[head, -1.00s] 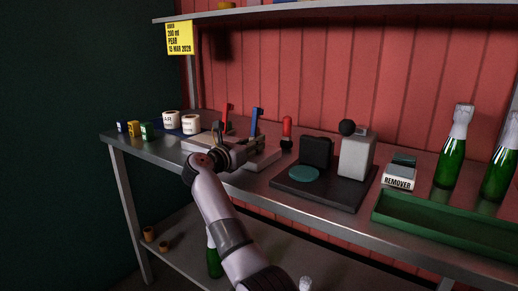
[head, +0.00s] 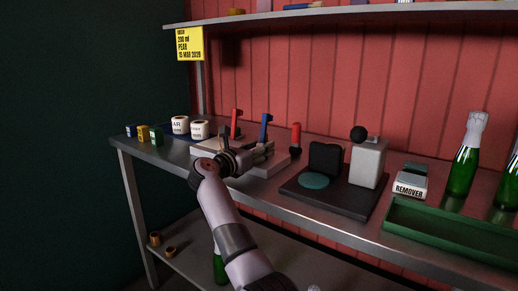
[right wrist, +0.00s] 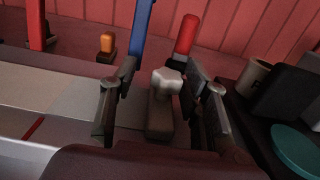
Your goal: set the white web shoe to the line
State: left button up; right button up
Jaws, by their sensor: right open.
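A small pale block with a white knobbed top, which looks like the web shoe (right wrist: 164,112), stands on the grey bed in the right wrist view. My right gripper (right wrist: 161,78) is open, with one finger on each side of this block; gaps show between block and fingers. A short red line (right wrist: 34,128) marks the grey bed to the left of the block. In the head view my right gripper (head: 250,157) is over the grey device (head: 208,149) and hides much of it, including the shoe. My left gripper is not in view.
A blue lever (right wrist: 141,32) and a red-topped post (right wrist: 186,37) stand just behind the fingers. A dark base (head: 325,201) with a teal disc is to the right. White rolls (head: 199,130) stand to the left. A green tray (head: 440,238) lies at the front right.

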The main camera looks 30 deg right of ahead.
jog(key=shift+a, duration=0.1)
jog(key=v, duration=1.1)
jog(key=shift+s+a, duration=0.15)
jog(key=shift+a, duration=0.25)
